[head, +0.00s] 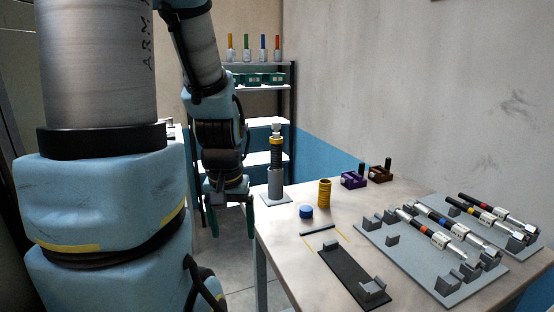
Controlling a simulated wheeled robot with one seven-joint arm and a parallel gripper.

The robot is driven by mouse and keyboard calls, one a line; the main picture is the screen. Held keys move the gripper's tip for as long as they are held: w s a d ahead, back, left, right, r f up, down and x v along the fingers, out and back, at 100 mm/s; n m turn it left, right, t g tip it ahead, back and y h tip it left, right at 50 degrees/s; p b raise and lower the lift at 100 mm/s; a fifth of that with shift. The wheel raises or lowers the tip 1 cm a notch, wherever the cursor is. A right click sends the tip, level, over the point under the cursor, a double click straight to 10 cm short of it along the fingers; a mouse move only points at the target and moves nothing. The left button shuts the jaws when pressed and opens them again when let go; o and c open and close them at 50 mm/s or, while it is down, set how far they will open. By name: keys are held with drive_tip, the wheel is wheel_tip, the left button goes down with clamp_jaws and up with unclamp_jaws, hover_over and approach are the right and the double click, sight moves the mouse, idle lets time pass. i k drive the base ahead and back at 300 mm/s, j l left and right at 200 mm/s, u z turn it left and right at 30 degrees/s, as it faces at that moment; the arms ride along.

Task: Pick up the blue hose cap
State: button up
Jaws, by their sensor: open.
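The blue hose cap (306,212) is a small, short blue cylinder. It rests on the table near its left part, in front of a yellow ribbed cylinder. My gripper (229,222) hangs left of the table's edge, with its green fingers apart and nothing visible between them. It is to the left of the cap and well apart from it.
A grey stand (274,184) with a black and yellow part is on the table behind the cap. The yellow ribbed cylinder (324,193) stands close to the cap. A dark bar (317,230), a black plate (350,280) and a grey rack (400,262) with several hoses lie nearer and right.

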sight(306, 211)
drive_tip(key=i+j+z, duration=0.15)
drive_tip(key=j+z, duration=0.25)
drive_tip(key=j, duration=0.6)
drive_tip(key=j+z, duration=0.4)
drive_tip(key=j, duration=0.6)
